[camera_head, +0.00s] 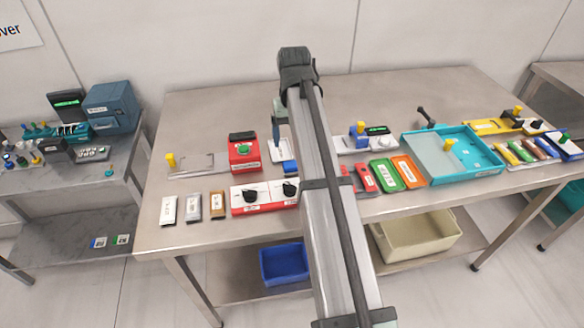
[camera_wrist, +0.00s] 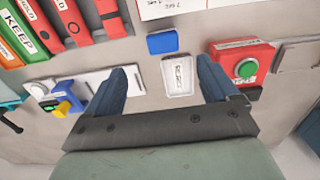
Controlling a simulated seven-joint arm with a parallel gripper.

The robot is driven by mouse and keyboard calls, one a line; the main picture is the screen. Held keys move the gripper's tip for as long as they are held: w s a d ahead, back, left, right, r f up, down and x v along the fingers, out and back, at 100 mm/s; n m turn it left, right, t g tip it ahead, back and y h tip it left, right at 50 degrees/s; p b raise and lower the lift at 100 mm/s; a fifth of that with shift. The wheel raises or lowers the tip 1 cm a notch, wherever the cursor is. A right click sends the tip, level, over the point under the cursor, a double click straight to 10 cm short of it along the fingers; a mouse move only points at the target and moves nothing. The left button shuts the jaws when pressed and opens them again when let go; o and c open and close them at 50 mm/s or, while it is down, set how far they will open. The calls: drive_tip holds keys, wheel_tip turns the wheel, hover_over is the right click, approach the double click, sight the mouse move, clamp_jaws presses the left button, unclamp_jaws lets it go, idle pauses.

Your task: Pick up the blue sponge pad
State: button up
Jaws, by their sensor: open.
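A small white labelled tray (camera_wrist: 178,76) shows between the fingers, next to the pad. In the head view my gripper (camera_head: 279,118) is partly visible behind my arm.
A red box with a green button (camera_wrist: 245,65) stands right of the tray in the wrist view. Red and green cases (camera_wrist: 85,15) lie at upper left. A red-and-white panel with black knobs (camera_head: 264,197) sits near the table's front edge.

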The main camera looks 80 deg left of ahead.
hover_over(292, 164)
drive_tip(key=f, duration=0.6)
drive_tip(key=shift+w+d, duration=0.15)
drive_tip(key=shift+w, duration=0.1)
drive_tip(key=shift+s+a+f, duration=0.1)
drive_tip(key=shift+f, duration=1.2)
drive_tip(key=shift+s+a+f, duration=0.1)
drive_tip(key=shift+f, duration=1.2)
drive_tip(key=shift+c, duration=0.5)
drive_tip(key=c, duration=1)
drive_tip(key=shift+r, duration=5.05)
